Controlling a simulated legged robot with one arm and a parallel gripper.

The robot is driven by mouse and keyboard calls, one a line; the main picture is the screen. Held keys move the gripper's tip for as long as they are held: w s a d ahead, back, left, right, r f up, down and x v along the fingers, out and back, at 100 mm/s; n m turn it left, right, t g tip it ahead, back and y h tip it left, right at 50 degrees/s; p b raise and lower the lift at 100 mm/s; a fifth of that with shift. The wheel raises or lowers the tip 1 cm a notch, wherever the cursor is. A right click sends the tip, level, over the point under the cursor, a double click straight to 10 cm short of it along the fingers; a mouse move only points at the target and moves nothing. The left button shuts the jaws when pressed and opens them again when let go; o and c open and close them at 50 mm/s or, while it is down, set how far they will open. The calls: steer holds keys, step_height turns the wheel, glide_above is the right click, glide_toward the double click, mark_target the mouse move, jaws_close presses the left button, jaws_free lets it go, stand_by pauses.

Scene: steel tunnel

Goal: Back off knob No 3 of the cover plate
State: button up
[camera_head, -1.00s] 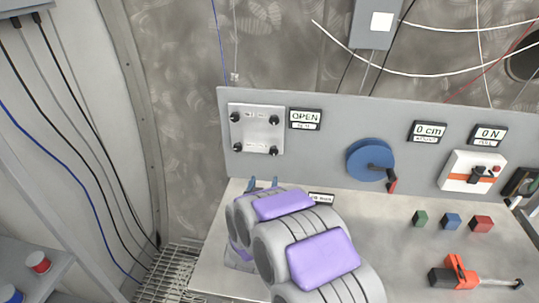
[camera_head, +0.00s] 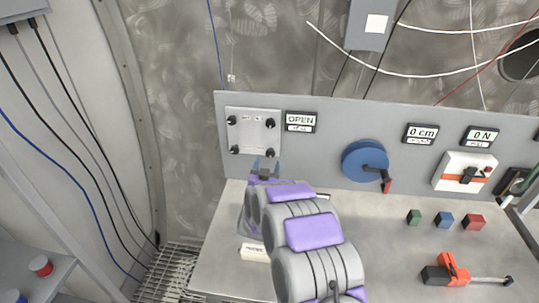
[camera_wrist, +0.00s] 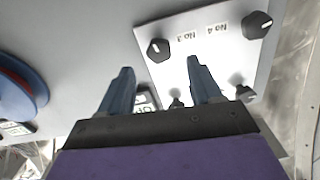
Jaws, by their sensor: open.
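The pale cover plate (camera_head: 253,133) is fixed to the grey upright panel, with a black knob at each corner. Knob No 3 (camera_wrist: 158,49) is beside its "No 3" label in the wrist view, where the labels appear upside down. In the head view it is the lower right knob (camera_head: 270,152). Knob No 4 (camera_wrist: 258,24) is at the plate's other corner. My gripper (camera_wrist: 158,67) is open and empty. Its blue fingertips (camera_head: 264,163) show just below knob No 3 in the head view, apart from it.
An "OPEN" display (camera_head: 300,121) sits right of the plate. A blue wheel with a handle (camera_head: 365,161) is farther right. Small coloured blocks (camera_head: 444,219) and an orange-black tool (camera_head: 447,272) lie on the bench's right side. A white label block (camera_head: 254,253) lies near my arm.

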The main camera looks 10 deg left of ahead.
mark_target(270, 154)
steer(key=shift+w+d, duration=0.15)
steer(key=shift+w, duration=3.35)
steer(key=shift+c, duration=0.3)
steer(key=c, duration=1)
steer(key=shift+m+b, duration=0.8)
steer(key=shift+b, duration=0.2)
steer(key=shift+r+m, duration=0.15)
steer(key=shift+m, duration=0.35)
steer(key=o, duration=0.8)
steer(key=shift+o, duration=1.3)
